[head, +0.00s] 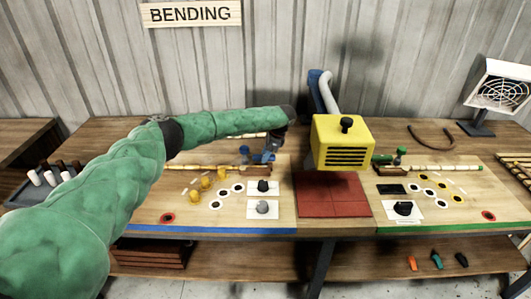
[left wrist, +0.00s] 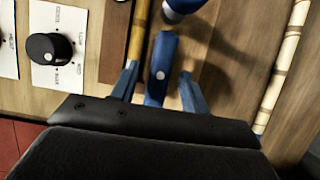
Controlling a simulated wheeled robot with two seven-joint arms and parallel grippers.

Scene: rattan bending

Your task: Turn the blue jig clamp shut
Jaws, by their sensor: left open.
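The blue jig clamp (head: 244,150) stands at the back of the left work board, partly hidden by my left gripper (head: 268,156). In the left wrist view its blue lever (left wrist: 160,68), with a pale round dot, lies between the two fingers of my left gripper (left wrist: 158,88). The fingers are open, with a visible gap on the right side of the lever. On the left the gap is narrower, and I cannot tell if that finger touches. A rounded blue part (left wrist: 183,8) shows just beyond the lever. My right gripper is not in view.
A rattan pole (left wrist: 285,65) runs beside the gripper. A yellow machine (head: 342,142) stands above a red mat (head: 332,194) to the right. A green clamp (head: 401,153) is on the right board.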

